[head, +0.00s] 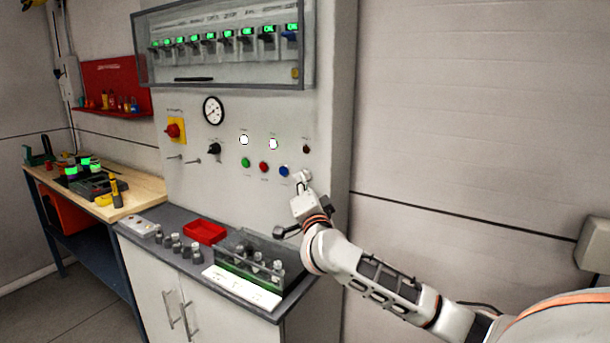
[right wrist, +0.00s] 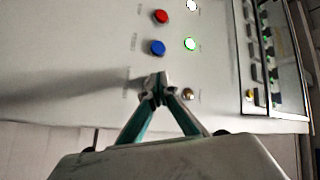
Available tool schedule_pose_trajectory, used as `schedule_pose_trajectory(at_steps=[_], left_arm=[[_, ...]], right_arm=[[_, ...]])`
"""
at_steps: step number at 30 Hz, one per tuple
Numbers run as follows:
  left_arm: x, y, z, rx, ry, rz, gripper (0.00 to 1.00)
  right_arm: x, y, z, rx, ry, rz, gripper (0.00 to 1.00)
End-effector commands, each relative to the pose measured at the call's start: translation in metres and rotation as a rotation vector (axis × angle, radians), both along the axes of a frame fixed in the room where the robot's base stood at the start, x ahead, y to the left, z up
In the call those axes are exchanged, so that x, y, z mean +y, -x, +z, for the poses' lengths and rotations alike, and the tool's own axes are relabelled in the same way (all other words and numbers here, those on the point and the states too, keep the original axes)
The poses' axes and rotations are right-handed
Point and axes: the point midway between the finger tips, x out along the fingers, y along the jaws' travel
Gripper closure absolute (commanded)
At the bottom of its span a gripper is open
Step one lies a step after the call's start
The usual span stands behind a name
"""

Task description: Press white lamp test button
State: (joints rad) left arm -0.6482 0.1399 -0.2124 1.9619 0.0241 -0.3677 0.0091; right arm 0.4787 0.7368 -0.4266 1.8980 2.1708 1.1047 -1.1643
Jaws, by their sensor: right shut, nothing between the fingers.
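My right gripper (head: 303,177) is at the control panel (head: 345,60), just right of the blue button (head: 284,171). In the right wrist view its fingertips (right wrist: 158,82) are together with nothing between them, in line with the red and blue buttons, over a spot with a small label beside it. A pale patch shows at the tips; I cannot tell whether it is a white button or part of the fingers, nor whether they touch the panel. My left gripper is not in view.
Green (head: 245,162) and red (head: 263,167) buttons sit left of the blue one. A dark reddish lamp (head: 306,149) is just above my gripper. A grey counter below holds a red tray (head: 205,232) and a clear-walled rack (head: 240,262).

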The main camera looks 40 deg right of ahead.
Motion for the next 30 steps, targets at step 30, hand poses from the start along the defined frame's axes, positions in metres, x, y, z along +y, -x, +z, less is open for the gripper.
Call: schedule_pose_trajectory(at_steps=[30], left_arm=[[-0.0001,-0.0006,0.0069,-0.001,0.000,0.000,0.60]], right_arm=[[-0.0066,-0.0026,-0.0006,0.001,0.000,-0.001,1.00]])
